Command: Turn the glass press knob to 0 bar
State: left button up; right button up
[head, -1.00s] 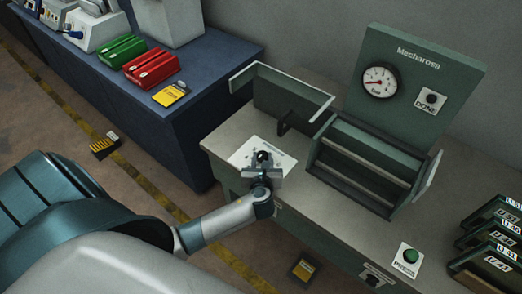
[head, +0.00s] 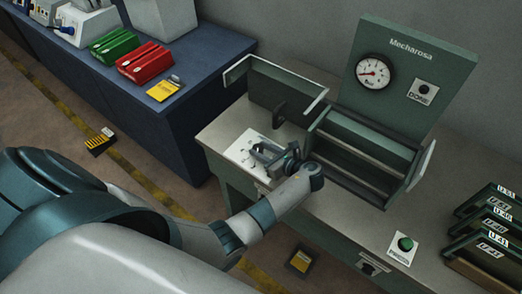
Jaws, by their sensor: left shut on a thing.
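The green glass press stands on a grey-topped bench, with a "Mecharosa" back panel (head: 435,60). Its round pressure gauge (head: 374,72) has a white face and a red needle; the numbers are too small to read. The press knob sits on a white plate (head: 247,142) at the bench's left front. My left gripper (head: 266,154) is over that plate, shut on the knob, which is largely hidden by the fingers and wrist. My right gripper is not in view.
A green frame fixture (head: 365,150) stands behind and right of my left gripper. A green press button (head: 405,243) is at the front right, near several labelled dark frames (head: 490,235). A blue bench (head: 190,90) holds red and green cases at the left.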

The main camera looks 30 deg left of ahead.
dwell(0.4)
pick_arm(q)
jog(key=o, duration=1)
jog(key=shift+o, duration=0.2)
